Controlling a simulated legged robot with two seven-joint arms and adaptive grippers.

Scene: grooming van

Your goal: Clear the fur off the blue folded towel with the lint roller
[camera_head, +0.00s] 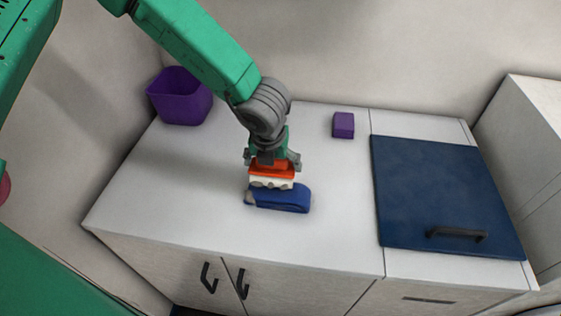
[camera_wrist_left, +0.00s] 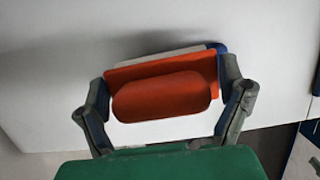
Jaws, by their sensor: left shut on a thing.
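The lint roller (camera_head: 271,172) has an orange handle block with a white lower part, and it also shows in the left wrist view (camera_wrist_left: 165,97). My left gripper (camera_head: 272,162) is shut on its orange part, one finger on each side. The blue folded towel (camera_head: 289,199) lies on the white counter directly under the roller. The white part sits at the towel's top, seemingly touching it. Greyish fur (camera_head: 251,200) shows at the towel's left end; fur under the roller is hidden. In the wrist view only a blue edge shows behind the roller. My right gripper is not in view.
A purple bin (camera_head: 180,97) stands at the counter's back left. A small purple block (camera_head: 343,125) lies behind the towel to the right. A dark blue panel (camera_head: 430,180) with a black handle (camera_head: 456,234) covers the right side. The white counter (camera_head: 180,190) is clear left of the towel.

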